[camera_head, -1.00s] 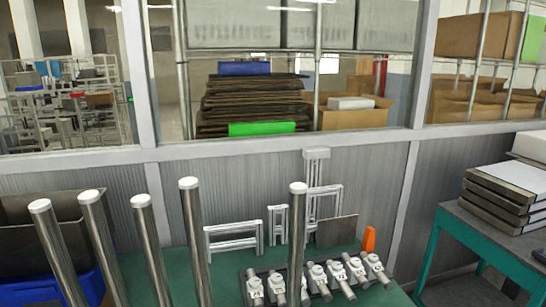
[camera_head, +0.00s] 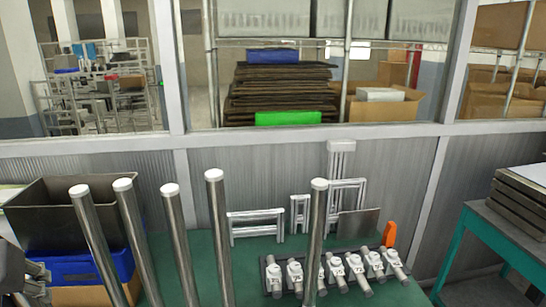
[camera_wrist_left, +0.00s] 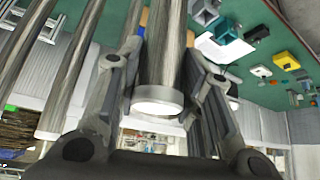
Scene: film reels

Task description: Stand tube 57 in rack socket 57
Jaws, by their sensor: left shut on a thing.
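My left gripper (camera_head: 38,274) shows at the left edge of the head view. In the left wrist view its two fingers (camera_wrist_left: 165,62) are shut on a steel tube (camera_wrist_left: 162,45) with a pale end cap. The held tube's number cannot be read, and I cannot pick it out in the head view. Several similar upright tubes stand across the front, one of them (camera_head: 170,240) left of centre. The rack (camera_head: 335,270) has a row of pale numbered sockets on the green table; the numbers are too small to read surely. My right gripper is not in view.
A tall tube (camera_head: 317,235) stands in front of the rack. A dark bin (camera_head: 75,215) sits by a blue crate (camera_head: 60,268) at left. White frames (camera_head: 257,226), a grey plate (camera_head: 360,224) and an orange piece (camera_head: 389,234) stand behind the rack.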

